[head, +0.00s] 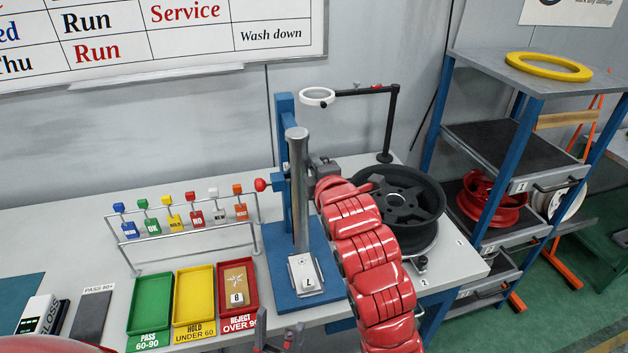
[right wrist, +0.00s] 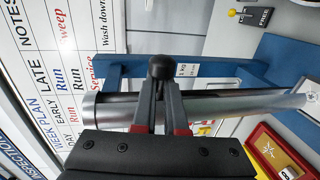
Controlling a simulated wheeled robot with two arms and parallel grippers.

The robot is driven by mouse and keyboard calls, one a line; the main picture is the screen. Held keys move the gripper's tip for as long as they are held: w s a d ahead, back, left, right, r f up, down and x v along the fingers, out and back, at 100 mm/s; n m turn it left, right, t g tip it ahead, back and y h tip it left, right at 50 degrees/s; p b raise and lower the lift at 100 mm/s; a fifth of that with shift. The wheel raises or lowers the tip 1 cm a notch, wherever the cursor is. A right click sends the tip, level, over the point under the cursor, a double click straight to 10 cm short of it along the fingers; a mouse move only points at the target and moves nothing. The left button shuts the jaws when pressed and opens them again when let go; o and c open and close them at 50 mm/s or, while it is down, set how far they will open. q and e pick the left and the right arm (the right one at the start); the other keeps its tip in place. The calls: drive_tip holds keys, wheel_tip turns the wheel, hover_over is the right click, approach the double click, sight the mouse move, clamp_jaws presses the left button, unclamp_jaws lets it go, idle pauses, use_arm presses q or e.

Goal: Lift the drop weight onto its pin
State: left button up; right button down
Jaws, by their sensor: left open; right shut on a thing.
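The drop tester is a blue post (head: 284,130) with an upright grey metal tube (head: 299,200) before it. A red ball knob (head: 261,185) sticks out left of the post. My right gripper (head: 316,168) is at the tube's upper half, coming from the right. In the right wrist view, its fingers (right wrist: 160,88) are shut at a black round knob (right wrist: 160,68) beside the tube (right wrist: 225,106). I cannot make out the drop weight's body; a small white label (right wrist: 186,70) shows behind the knob. My left gripper (head: 279,338) is open and empty at the bottom edge.
A numbered white block (head: 306,274) lies on the tester's blue base. Green (head: 151,304), yellow (head: 194,296) and red (head: 222,275) trays stand left. A wheel (head: 398,198) and a black lens stand (head: 391,120) are right, beyond my right arm.

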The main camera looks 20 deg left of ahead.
drive_tip(key=shift+r, duration=0.2)
drive_tip(key=c, duration=1)
unclamp_jaws()
drive_tip(key=shift+w+f, duration=0.1)
drive_tip(key=shift+w, duration=0.05)
